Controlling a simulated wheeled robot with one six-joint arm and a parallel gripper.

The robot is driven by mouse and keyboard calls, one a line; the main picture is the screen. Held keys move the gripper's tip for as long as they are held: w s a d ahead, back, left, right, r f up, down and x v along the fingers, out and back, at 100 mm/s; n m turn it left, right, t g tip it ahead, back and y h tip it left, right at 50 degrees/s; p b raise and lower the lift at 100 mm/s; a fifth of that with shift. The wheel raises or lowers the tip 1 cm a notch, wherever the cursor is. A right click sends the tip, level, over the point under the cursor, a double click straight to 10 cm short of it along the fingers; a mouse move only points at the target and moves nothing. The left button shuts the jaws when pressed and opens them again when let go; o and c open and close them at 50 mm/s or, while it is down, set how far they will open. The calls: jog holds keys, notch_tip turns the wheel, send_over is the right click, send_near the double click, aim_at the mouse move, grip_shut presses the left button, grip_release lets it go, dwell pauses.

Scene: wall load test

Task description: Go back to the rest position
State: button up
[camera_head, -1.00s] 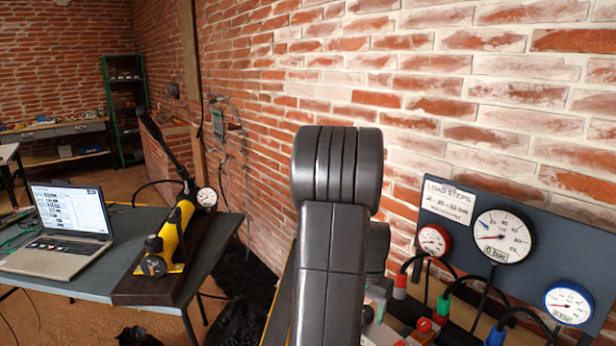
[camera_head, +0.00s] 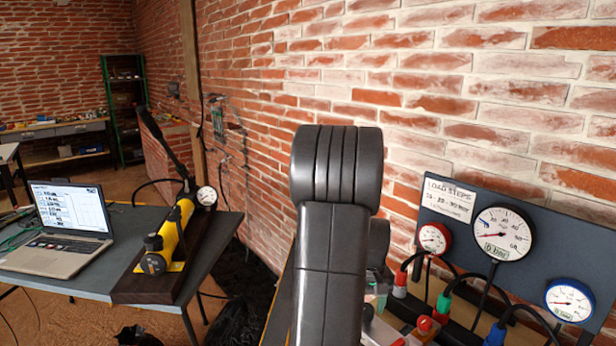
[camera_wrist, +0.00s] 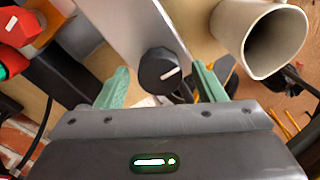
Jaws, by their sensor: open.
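My gripper (camera_wrist: 160,88) shows in the wrist view as two green fingers standing well apart, with nothing held between them. A black knob (camera_wrist: 158,70) with a white pointer mark sits on a grey metal panel (camera_wrist: 135,25) and appears between the fingers. I cannot tell how far the fingertips are from the knob. In the head view my own dark arm fills the middle and hides most of the gripper and the bench behind it.
Red, blue and black-white gauges, including a large dial (camera_head: 502,233), hang on a dark board at right, with hoses below. A beige tube (camera_wrist: 262,40) is near the gripper. At left a table holds a laptop (camera_head: 70,225) and yellow pump (camera_head: 178,230). A brick wall stands behind.

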jog(key=n, duration=0.4)
jog(key=shift+n+b, duration=0.45)
jog(key=shift+n, duration=1.25)
